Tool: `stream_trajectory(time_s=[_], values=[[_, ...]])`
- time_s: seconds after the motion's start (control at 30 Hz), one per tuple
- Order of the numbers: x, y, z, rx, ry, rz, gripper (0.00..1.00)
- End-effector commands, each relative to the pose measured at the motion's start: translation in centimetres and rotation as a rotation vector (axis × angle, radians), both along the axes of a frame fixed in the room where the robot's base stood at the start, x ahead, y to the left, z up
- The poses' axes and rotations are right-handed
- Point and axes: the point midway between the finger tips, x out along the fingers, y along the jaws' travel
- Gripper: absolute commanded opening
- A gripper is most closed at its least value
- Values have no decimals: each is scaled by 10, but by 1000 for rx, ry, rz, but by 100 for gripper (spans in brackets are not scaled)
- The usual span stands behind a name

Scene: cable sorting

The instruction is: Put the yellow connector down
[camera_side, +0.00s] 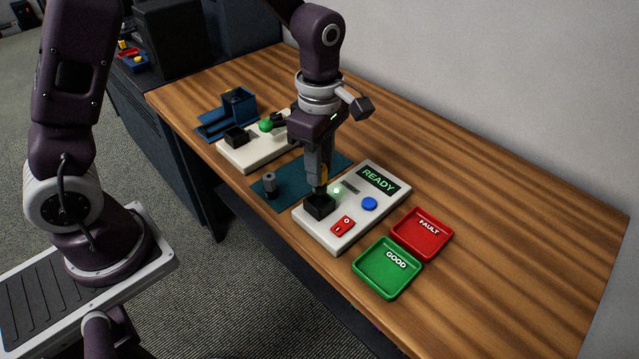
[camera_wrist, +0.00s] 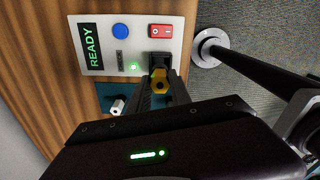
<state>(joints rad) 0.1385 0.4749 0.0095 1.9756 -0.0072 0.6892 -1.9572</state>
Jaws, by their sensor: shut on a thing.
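The yellow connector (camera_wrist: 160,80) is between the fingers of my gripper (camera_wrist: 162,84), which is shut on it. In the side view my gripper (camera_side: 319,186) points down, with a bit of yellow connector (camera_side: 324,176) showing at the fingertips. The connector is right at the black socket (camera_side: 319,207) on the white tester box (camera_side: 341,236). The socket also shows in the wrist view (camera_wrist: 159,58). I cannot tell whether the connector is seated in it. The box's display (camera_side: 378,179) reads READY and a small green light is lit.
A green GOOD tray (camera_side: 372,287) and a red FAULT tray (camera_side: 407,254) are empty, right of the tester. A second white box (camera_side: 255,158) and a blue fixture (camera_side: 215,128) stand farther left. The table's right side is clear.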

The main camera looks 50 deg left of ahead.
Motion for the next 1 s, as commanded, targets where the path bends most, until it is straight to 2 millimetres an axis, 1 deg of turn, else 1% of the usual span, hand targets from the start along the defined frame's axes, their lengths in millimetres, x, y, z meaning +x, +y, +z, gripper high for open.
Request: stream_trajectory(time_s=[0.03,0.13,0.17,0.23,0.27,0.3,0.37,0.4,0.5,0.6,0.67,0.7,0.8,0.93,1.0], values=[[1,0,14,0,-6,-1,0],[0,0,34,0,-3,-2,0],[1,0,38,0,-3,-2,0],[4,8,44,0,-1,4,0],[7,14,45,0,1,6,0],[11,25,43,-1,3,7,0],[18,45,39,-1,4,9,0],[23,58,35,-1,4,10,0],[31,92,27,-2,4,10,0],[35,115,20,-1,2,5,0],[36,122,10,-1,6,3,0],[36,123,0,-1,7,1,0],[36,123,-25,-2,7,1,0],[36,123,-46,0,5,2,0],[36,123,-62,-2,6,1,0]])
